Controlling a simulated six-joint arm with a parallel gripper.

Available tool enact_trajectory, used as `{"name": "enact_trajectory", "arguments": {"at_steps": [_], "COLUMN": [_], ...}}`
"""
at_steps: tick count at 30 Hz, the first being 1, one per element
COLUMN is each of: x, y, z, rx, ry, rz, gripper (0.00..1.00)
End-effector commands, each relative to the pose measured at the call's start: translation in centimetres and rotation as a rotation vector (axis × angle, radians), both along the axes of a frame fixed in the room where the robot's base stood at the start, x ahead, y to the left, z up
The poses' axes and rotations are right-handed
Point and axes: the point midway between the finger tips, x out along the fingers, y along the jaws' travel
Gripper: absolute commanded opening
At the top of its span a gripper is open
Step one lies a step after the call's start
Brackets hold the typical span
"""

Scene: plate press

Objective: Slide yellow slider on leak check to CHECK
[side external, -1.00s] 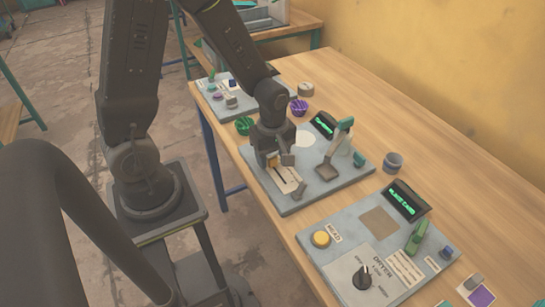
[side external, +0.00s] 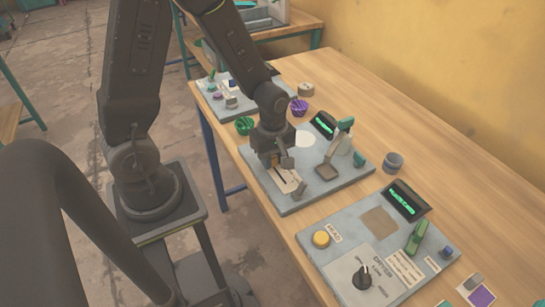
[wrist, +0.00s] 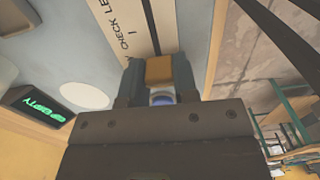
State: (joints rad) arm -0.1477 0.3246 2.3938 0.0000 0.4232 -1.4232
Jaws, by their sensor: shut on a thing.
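The yellow slider (wrist: 159,70) is between the fingers of my gripper (wrist: 158,82) in the wrist view, and the gripper is shut on it. The slider sits at the end of a dark slot on a white label plate (wrist: 128,25) with the printed words "CHECK" and a partly cut-off word. In the side external view my gripper (side external: 277,160) is low over the leak check panel (side external: 325,196), at the upper left end of the white label plate (side external: 289,181). There the slider shows only as a small yellow patch between the fingers.
The panel also carries a green-lit display (side external: 323,124), a lever with a pale handle (side external: 341,135) and a white disc (side external: 305,140). A dryer panel (side external: 335,260) stands in front.

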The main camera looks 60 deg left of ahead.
Motion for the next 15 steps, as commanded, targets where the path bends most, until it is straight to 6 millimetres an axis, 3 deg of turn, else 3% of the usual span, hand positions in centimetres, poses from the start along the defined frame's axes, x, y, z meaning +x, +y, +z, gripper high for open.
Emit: {"name": "enact_trajectory", "arguments": {"at_steps": [7, 15], "x": [0.0, 0.0], "y": [-0.3, -3.3], "z": [0.0, 0.0], "rx": [0.000, 0.000], "ry": [0.000, -0.001], "rz": [-0.002, -0.004], "gripper": [0.00, 0.00]}}
